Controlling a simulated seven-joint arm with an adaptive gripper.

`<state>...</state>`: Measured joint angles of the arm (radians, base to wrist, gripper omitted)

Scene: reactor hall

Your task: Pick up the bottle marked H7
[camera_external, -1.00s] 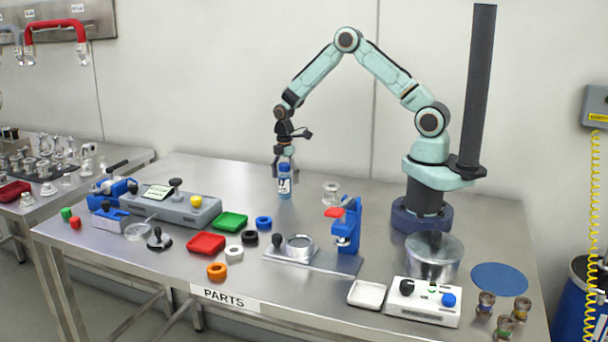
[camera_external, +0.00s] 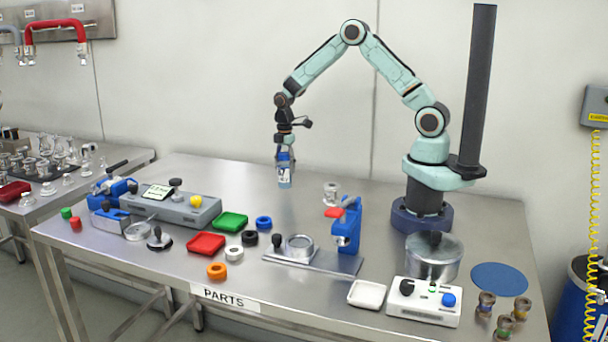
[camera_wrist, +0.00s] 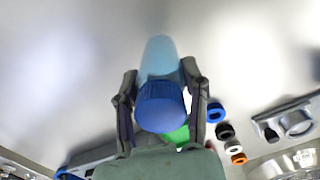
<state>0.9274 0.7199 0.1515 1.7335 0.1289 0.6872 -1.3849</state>
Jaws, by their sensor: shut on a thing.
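A small light-blue bottle (camera_external: 285,177) with a blue cap and a white label hangs upright in my gripper (camera_external: 285,157), above the back of the table. The dark marks on its label are too small to read, so I cannot confirm H7. In the wrist view the blue cap (camera_wrist: 160,107) faces the camera, with the pale blue body (camera_wrist: 160,58) beyond it. My gripper (camera_wrist: 160,84) has one finger on each side of the bottle and is shut on it.
The steel table (camera_external: 330,280) holds a green tray (camera_external: 230,221), a red tray (camera_external: 206,243), several coloured rings, and a blue press (camera_external: 347,228) on a plate to the right. A clear glass piece (camera_external: 331,193) stands right of the bottle. Table around the bottle is bare.

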